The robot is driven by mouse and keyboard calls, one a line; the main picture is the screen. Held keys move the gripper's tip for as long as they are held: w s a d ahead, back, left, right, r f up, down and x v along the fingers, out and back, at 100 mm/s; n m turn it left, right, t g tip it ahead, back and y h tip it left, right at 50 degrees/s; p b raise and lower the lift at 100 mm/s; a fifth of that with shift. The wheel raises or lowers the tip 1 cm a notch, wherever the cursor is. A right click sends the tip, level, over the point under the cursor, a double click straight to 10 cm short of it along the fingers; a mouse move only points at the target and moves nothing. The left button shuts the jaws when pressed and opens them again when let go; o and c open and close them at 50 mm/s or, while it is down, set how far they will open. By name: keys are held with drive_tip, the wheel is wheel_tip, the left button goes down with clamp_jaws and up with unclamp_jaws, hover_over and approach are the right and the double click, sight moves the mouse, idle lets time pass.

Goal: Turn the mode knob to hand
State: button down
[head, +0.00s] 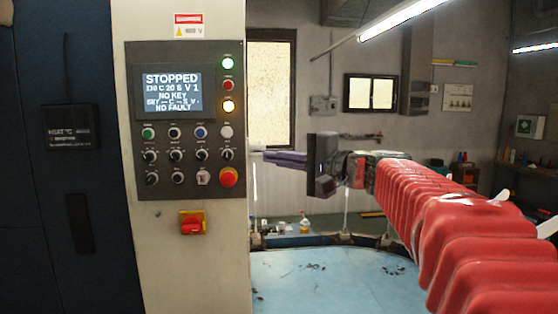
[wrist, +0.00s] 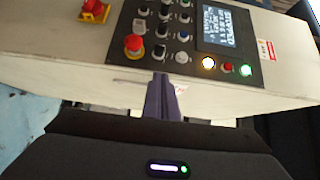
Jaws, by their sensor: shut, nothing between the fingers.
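The control panel (head: 185,120) is on the front of a cream cabinet and has two rows of small black selector knobs (head: 175,155) below its buttons. The labels are too small to read, so I cannot tell which knob is the mode knob or where it points. In the wrist view the fingers (wrist: 160,82) are together and empty, apart from the knobs.
The panel's screen (head: 173,92) reads STOPPED, NO KEY and NO FAULT. A red mushroom button (head: 228,177) is at the panel's lower right. A red and yellow rotary switch (head: 192,223) is below the panel. A round pale blue table (head: 320,280) lies below my arm.

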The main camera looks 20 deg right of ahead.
sight(231, 154)
drive_tip(key=w+a, duration=0.4)
drive_tip(key=a, duration=0.1)
drive_tip(key=shift+w+a, duration=0.2)
drive_tip(key=shift+w, duration=0.15)
drive_tip(key=shift+w+a, duration=0.15)
drive_tip(key=shift+a, duration=0.55)
